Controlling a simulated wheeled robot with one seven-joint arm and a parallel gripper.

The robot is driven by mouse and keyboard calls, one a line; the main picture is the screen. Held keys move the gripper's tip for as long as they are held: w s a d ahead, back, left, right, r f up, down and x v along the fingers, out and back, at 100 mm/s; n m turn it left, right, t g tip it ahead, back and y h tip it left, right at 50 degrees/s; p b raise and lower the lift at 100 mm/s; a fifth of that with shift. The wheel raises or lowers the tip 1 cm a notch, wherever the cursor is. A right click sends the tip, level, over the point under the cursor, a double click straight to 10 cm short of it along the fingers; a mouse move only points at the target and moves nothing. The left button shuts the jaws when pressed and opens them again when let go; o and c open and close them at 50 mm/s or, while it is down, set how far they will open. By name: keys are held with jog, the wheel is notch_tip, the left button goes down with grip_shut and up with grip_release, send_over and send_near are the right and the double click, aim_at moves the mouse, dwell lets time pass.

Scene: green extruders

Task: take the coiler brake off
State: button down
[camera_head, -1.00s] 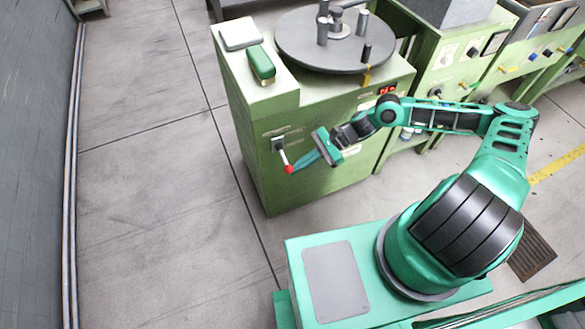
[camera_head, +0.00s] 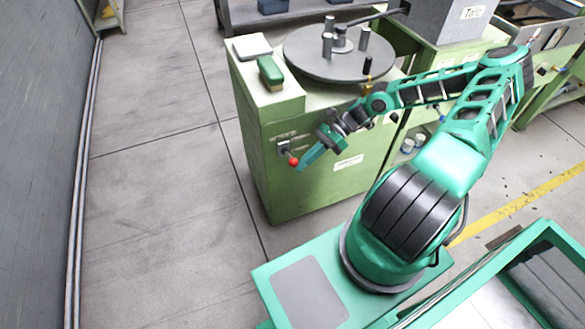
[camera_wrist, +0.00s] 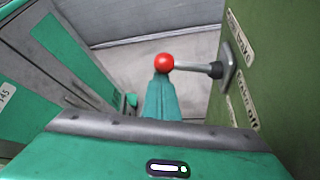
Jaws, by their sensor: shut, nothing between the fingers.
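The coiler brake is a short grey lever (camera_wrist: 198,67) with a red ball knob (camera_wrist: 164,63). It sticks out from a dark plate (camera_wrist: 228,66) on the side of the green coiler cabinet (camera_head: 330,185). The red knob also shows in the head view (camera_head: 293,161). My gripper (camera_wrist: 162,82) is shut and empty. Its teal fingertips are right by the knob, overlapping its lower edge in the wrist view; I cannot tell whether they touch. In the head view my gripper (camera_head: 303,165) is just right of the knob.
Labels sit above and below the lever plate; the lower label (camera_wrist: 247,104) seems to end in "off". On the cabinet top are a grey turntable (camera_head: 315,62) with posts and a green-handled block (camera_head: 270,71). The floor (camera_head: 160,180) to the left is clear.

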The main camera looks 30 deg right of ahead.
jog(key=shift+r, duration=0.3)
jog(key=shift+w+r, duration=0.1)
jog(key=shift+r, duration=0.05)
dwell(0.3)
jog(key=shift+a, duration=0.1)
jog(key=shift+r, duration=0.15)
